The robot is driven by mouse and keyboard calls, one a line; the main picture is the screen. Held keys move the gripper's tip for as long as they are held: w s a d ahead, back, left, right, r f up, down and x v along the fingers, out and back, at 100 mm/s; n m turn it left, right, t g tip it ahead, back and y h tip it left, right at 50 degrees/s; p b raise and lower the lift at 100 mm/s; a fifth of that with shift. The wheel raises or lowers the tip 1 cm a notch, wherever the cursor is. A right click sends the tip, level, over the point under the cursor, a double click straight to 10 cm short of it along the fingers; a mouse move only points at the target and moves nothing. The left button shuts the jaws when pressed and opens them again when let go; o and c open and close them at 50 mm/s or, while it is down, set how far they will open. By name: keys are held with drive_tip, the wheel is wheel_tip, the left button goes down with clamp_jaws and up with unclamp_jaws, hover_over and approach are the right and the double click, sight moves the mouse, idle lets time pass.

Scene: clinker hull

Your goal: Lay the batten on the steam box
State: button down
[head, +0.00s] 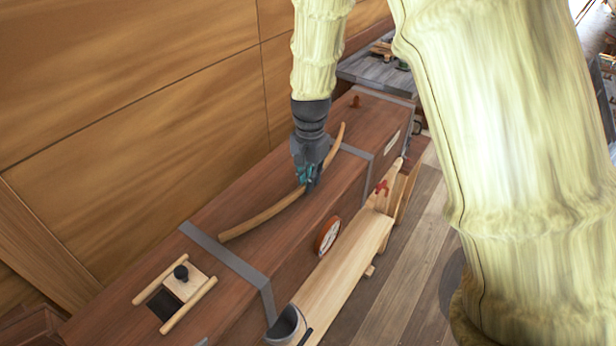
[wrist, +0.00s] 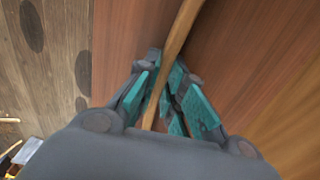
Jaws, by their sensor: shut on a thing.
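The batten (head: 262,216) is a long, curved strip of light brown wood. In the head view it runs along the top of the steam box (head: 235,208), a long reddish-brown wooden box with grey metal bands. My gripper (head: 309,184) is over the box top, shut on the batten near its middle. The wrist view shows the batten (wrist: 178,38) passing between the teal finger pads of my gripper (wrist: 168,100). The batten is at or just above the lid; I cannot tell whether it touches. The fingers hide a short part of it.
A wooden hatch with a black knob (head: 181,272) sits on the near left end of the box. A round red-rimmed dial (head: 327,236) is on its side. A wood-panelled wall (head: 130,90) rises behind.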

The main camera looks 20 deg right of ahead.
drive_tip(key=shift+s+f, duration=0.15)
drive_tip(key=shift+s, duration=0.2)
drive_tip(key=shift+s+d, duration=0.1)
drive_tip(key=shift+s, duration=0.45)
drive_tip(key=shift+w+f, duration=0.15)
drive_tip(key=shift+w, duration=0.25)
drive_tip(key=c, duration=1.7)
unclamp_jaws()
drive_tip(key=shift+w+f, duration=0.1)
drive_tip(key=shift+w, duration=0.05)
drive_tip(key=shift+o, duration=0.9)
drive_tip(key=shift+s+r, duration=0.25)
drive_tip(key=shift+s, duration=0.1)
drive_tip(key=shift+w, duration=0.15)
